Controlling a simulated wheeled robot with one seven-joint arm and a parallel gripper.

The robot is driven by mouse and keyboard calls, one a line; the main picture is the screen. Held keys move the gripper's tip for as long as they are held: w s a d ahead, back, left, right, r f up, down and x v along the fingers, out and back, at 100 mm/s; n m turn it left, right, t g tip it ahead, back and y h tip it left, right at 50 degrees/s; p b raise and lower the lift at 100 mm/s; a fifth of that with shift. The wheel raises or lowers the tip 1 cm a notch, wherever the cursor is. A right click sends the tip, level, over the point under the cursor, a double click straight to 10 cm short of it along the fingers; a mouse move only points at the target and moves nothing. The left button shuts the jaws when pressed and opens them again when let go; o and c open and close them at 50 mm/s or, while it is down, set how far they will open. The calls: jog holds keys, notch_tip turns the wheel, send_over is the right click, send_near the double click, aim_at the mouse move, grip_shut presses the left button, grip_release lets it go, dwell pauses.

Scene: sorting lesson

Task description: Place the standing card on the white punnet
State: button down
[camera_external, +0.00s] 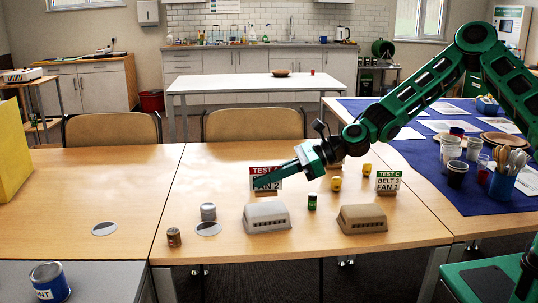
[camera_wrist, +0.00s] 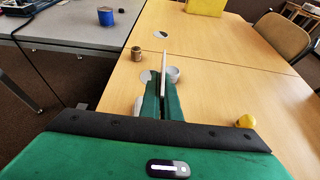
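The standing card (camera_external: 265,172) is a small red and white sign with a wooden foot, near the middle of the table. My gripper (camera_external: 270,181) reaches across it from the right. In the wrist view the card (camera_wrist: 165,62) shows edge-on as a thin white strip between the gripper's green fingers (camera_wrist: 163,95), which are closed on it. I cannot tell whether its foot touches the table. The white punnet (camera_external: 266,217) lies upside down in front of the card, a pale slotted box. In the wrist view only a pale bit of it (camera_wrist: 138,105) shows beside the left finger.
A brown punnet (camera_external: 361,219) and a green-headed card (camera_external: 388,181) stand to the right. A dark green can (camera_external: 312,202) stands between the punnets. The left table is mostly clear.

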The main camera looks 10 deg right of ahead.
aim_at(273, 189)
jog(key=shift+w+f, duration=0.1)
jog(key=shift+f, duration=1.95)
jog(key=shift+f, duration=0.1)
jog(key=c, duration=2)
grip_release()
jog(key=v, duration=1.2)
jog(key=shift+d, duration=0.1)
